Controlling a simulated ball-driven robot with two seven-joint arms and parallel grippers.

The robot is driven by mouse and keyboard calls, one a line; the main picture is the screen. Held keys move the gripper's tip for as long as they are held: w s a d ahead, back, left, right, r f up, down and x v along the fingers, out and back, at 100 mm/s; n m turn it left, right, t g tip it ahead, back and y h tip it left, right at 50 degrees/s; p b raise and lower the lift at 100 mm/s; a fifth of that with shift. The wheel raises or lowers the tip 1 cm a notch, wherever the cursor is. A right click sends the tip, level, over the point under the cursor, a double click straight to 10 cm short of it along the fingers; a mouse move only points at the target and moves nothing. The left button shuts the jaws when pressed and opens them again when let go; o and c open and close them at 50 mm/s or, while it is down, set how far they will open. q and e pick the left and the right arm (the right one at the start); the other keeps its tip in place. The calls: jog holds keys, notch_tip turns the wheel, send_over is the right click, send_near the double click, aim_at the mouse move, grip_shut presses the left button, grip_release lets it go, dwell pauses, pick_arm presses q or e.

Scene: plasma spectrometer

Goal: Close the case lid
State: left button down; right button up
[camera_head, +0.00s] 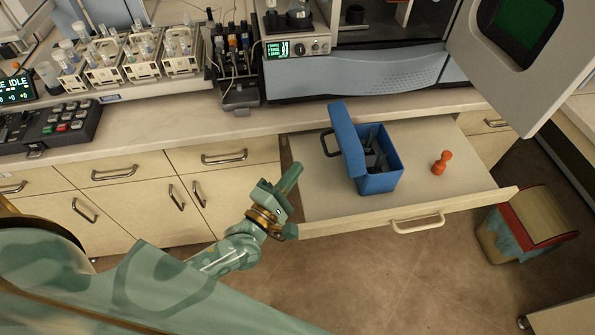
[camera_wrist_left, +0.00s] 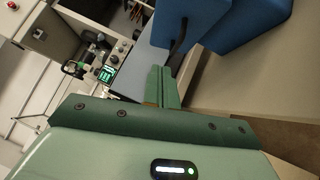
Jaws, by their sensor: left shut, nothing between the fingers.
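The blue case (camera_head: 380,183) stands in an open drawer, with dark contents showing inside. Its blue lid (camera_head: 347,140) is open and stands up along the case's left side, with a dark handle (camera_head: 328,143) on it. My left gripper (camera_head: 290,178) is shut and empty, to the left of the case and apart from the lid, near the drawer's left edge. In the left wrist view the shut fingers (camera_wrist_left: 161,88) point toward the lid (camera_wrist_left: 167,22) and its handle, with the case body (camera_wrist_left: 235,22) beside it. My right gripper is not in view.
The open drawer (camera_head: 430,140) also holds an orange knob-like object (camera_head: 441,162) right of the case. The counter (camera_head: 190,118) with instruments runs behind. A grey door with a green screen (camera_head: 520,60) hangs at upper right. A red-rimmed bin (camera_head: 525,225) stands on the floor.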

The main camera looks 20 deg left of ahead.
aim_at(326, 153)
pick_arm(q)
jog(key=w+d, duration=0.1)
jog(key=w, duration=0.2)
jog(key=w+d+r, duration=0.1)
jog(key=w+d, duration=0.1)
jog(key=w+d+r, duration=0.1)
jog(key=w, duration=0.2)
jog(key=shift+w+d+r, duration=0.1)
jog(key=shift+w+d, duration=0.1)
jog(key=shift+w, duration=0.15)
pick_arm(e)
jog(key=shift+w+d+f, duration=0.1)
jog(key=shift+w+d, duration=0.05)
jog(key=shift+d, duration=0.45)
